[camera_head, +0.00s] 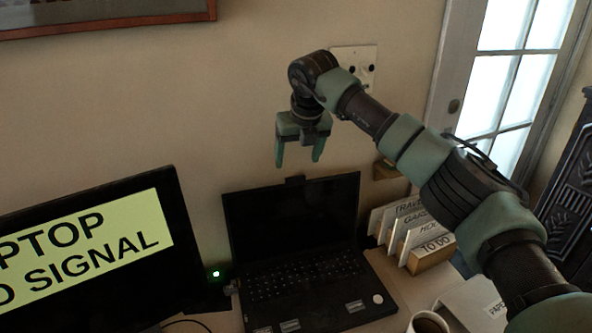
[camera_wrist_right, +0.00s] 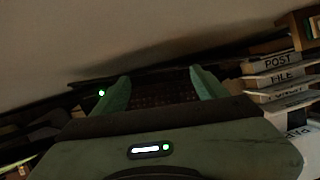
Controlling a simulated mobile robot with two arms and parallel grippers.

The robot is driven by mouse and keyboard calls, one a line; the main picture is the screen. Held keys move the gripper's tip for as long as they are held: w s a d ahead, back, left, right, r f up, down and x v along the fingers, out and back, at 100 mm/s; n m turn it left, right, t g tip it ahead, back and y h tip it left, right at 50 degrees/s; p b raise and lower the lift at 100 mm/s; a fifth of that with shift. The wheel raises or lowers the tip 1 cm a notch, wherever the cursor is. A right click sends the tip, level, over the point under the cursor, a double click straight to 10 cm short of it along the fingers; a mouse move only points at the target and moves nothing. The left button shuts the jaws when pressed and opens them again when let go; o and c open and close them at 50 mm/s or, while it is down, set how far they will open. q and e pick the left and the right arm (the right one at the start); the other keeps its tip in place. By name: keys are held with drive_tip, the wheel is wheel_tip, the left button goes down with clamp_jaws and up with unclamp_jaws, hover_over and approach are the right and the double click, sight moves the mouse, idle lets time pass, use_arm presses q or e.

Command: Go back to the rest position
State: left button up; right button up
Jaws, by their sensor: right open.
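My right gripper (camera_head: 299,160) hangs in the air above the laptop's screen, in front of the wall. Its two green fingers point down and stand apart with nothing between them. In the right wrist view its fingers (camera_wrist_right: 160,88) are also apart and empty, with the dark laptop keyboard (camera_wrist_right: 163,96) beyond them. My right arm reaches in from the lower right of the head view. My left gripper does not show in either view.
An open black laptop (camera_head: 295,215) stands on the desk below my gripper. A monitor (camera_head: 80,255) is at left, and a file holder with labelled dividers (camera_head: 410,225) is at right. A mug (camera_head: 428,322) and paper tray (camera_head: 478,302) sit at lower right.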

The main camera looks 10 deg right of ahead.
drive_tip(key=shift+v, duration=0.85)
drive_tip(key=shift+r, duration=0.1)
